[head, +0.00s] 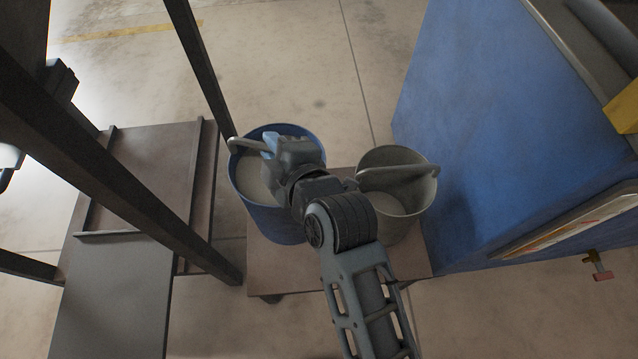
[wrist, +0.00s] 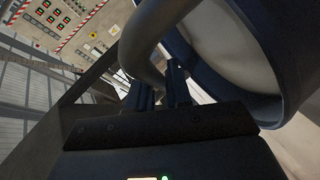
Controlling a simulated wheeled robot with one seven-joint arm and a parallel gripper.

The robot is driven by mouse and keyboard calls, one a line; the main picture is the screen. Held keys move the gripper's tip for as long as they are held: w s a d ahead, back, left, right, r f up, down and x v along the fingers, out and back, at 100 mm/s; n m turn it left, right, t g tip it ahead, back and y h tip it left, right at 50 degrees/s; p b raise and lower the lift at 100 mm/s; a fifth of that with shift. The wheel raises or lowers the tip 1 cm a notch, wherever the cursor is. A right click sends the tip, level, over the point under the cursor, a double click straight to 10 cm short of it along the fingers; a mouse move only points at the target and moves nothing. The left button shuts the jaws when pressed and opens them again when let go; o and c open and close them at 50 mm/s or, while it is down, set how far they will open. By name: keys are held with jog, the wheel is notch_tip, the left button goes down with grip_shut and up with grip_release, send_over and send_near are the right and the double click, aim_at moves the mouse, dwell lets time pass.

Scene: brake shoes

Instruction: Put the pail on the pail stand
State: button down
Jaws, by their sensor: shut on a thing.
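A blue pail (head: 270,222) with a pale inside stands at or just above the left end of a brown wheeled board (head: 290,268); I cannot tell if it touches. My gripper (head: 268,147) is shut on its thick grey handle (head: 245,145), at the pail's rim. In the wrist view the fingers (wrist: 160,88) close around the handle (wrist: 140,45), with the pail's blue rim (wrist: 285,75) to the right. A brown platform with raised rails (head: 150,165), at the left, may be the pail stand. My arm hides part of the blue pail and board.
A grey pail (head: 402,212) with its own handle stands on the board's right side. A large blue cabinet (head: 480,120) is close on the right. Dark frame posts (head: 110,150) rise between the blue pail and the platform. Floor behind is clear.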

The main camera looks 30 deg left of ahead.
notch_tip(320, 180, down, 9)
jog(key=b, duration=0.2)
jog(key=shift+f+b, duration=0.2)
jog(key=shift+b, duration=0.15)
jog(key=c, duration=1.5)
grip_release()
jog(key=shift+f, duration=0.35)
jog(key=o, duration=0.5)
jog(key=shift+c, duration=0.2)
jog(key=p+v, duration=0.1)
jog(key=v, duration=1.1)
